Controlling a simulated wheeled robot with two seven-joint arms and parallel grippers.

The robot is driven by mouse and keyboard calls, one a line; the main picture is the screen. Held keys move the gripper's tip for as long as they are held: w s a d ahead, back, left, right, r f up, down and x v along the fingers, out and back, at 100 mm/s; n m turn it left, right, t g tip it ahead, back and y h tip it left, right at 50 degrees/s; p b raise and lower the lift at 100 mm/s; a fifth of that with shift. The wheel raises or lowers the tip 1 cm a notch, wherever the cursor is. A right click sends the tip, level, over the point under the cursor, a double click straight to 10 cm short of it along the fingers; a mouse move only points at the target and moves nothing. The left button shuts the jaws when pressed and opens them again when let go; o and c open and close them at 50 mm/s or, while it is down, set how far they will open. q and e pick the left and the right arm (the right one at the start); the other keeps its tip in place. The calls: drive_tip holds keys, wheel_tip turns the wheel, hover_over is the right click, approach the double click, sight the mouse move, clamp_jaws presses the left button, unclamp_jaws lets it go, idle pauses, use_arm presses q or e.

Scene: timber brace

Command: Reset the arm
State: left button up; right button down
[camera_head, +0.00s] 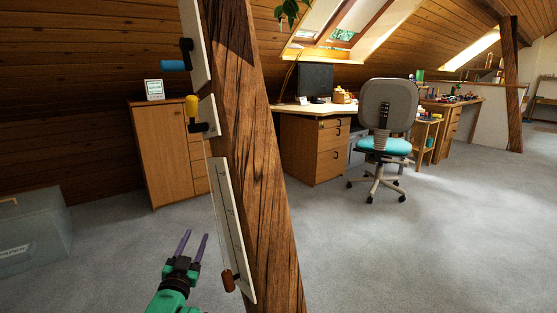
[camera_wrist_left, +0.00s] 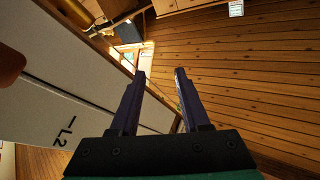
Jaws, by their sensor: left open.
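My left gripper (camera_head: 190,246) is at the lower middle of the head view, a green wrist with two dark purple fingers pointing up. It is open and nothing shows between the fingers. The slanted timber brace (camera_head: 250,170) stands just right of the gripper. White boards on its left side carry a blue handle (camera_head: 173,65), a yellow handle (camera_head: 192,107) and a brown handle (camera_head: 228,281). My right gripper is not in view.
A wooden cabinet (camera_head: 160,150) with a small white box (camera_head: 154,89) stands behind the brace. A grey bin (camera_head: 34,238) is at the left. A desk (camera_head: 312,150) and an office chair (camera_head: 386,120) stand to the right. Grey carpet is clear at the lower right.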

use_arm(q)
drive_tip(key=s+f+g, duration=0.9)
drive_tip(key=s+f, duration=0.5)
drive_tip(key=s+d+f+n+g, duration=0.15)
drive_tip(key=s+g, duration=0.25)
drive_tip(key=s, duration=0.6)
drive_tip(key=s+f+g, duration=0.3)
drive_tip(key=s, duration=0.7)
drive_tip(key=w+d+f+m+t+h, duration=0.15)
drive_tip(key=d+f+h, duration=0.3)
drive_tip(key=d, duration=0.55)
drive_tip(key=s+a+g+y+p, duration=0.2)
drive_tip(key=s+a+p, duration=0.4)
drive_tip(key=s+p, duration=0.4)
drive_tip(key=s+a+g+y+p, duration=0.2)
drive_tip(key=s+a+p, duration=0.5)
drive_tip(key=p, duration=1.5)
drive_tip(key=shift+s+a+f+n, duration=0.15)
drive_tip(key=shift+s+f+n, duration=0.25)
drive_tip(key=shift+s, duration=1.05)
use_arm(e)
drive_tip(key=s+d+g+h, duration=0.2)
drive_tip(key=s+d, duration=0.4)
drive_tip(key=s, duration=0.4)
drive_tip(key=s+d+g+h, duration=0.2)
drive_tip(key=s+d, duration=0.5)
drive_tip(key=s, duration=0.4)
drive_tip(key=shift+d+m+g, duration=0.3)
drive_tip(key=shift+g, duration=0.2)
